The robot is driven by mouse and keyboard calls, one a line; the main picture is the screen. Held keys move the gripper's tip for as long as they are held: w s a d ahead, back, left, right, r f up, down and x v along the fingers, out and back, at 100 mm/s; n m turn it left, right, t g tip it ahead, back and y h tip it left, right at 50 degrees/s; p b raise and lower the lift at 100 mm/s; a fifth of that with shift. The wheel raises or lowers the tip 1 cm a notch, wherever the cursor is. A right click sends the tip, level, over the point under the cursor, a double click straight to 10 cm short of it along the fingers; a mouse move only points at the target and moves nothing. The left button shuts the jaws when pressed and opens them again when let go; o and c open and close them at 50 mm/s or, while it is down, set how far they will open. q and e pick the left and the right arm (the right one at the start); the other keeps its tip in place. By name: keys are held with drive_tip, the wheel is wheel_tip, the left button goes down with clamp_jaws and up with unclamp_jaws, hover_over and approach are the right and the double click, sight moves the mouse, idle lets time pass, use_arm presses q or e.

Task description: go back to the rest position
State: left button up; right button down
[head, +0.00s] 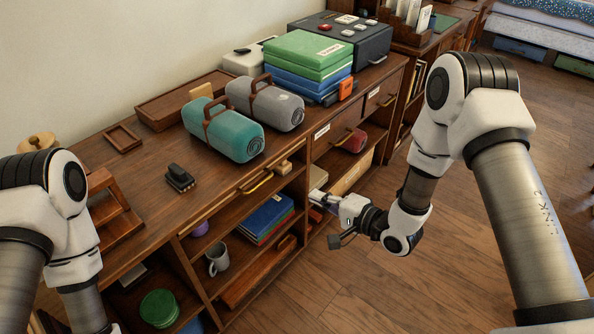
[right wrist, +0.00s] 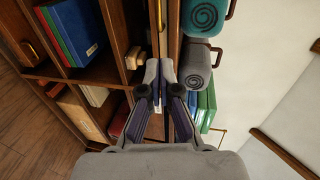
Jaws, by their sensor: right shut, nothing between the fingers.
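My right gripper (head: 320,198) is in front of the wooden cabinet (head: 165,205), at the open shelves below its top. In the right wrist view its two fingers (right wrist: 166,70) are together with nothing between them. My right arm reaches down to it from the right side of the head view. My left arm comes in at the lower left, and its gripper is outside the picture.
On the top stand a teal roll (head: 222,130), a grey roll (head: 265,104), green and blue boxes (head: 308,52) and a small black object (head: 179,178). Shelves hold blue folders (head: 266,216), a mug (head: 217,260) and a red item (head: 355,140). Floor (head: 470,240) right of the cabinet is clear.

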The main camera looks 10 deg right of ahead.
drive_tip(key=s+d+f+n+g+h+p, duration=0.3)
drive_tip(key=s+g, duration=0.1)
drive_tip(key=s, duration=0.6)
drive_tip(key=s+d+f+n+g+h+p, duration=0.2)
drive_tip(key=s+f+n+g+h+p, duration=0.1)
drive_tip(key=s, duration=0.8)
drive_tip(key=s+d+f+n+g+h+p, duration=0.3)
drive_tip(key=s+n+g+p, duration=0.1)
drive_tip(key=s, duration=0.6)
drive_tip(key=shift+s+d+g, duration=0.15)
drive_tip(key=shift+d+g, duration=0.2)
drive_tip(key=shift+g, duration=0.35)
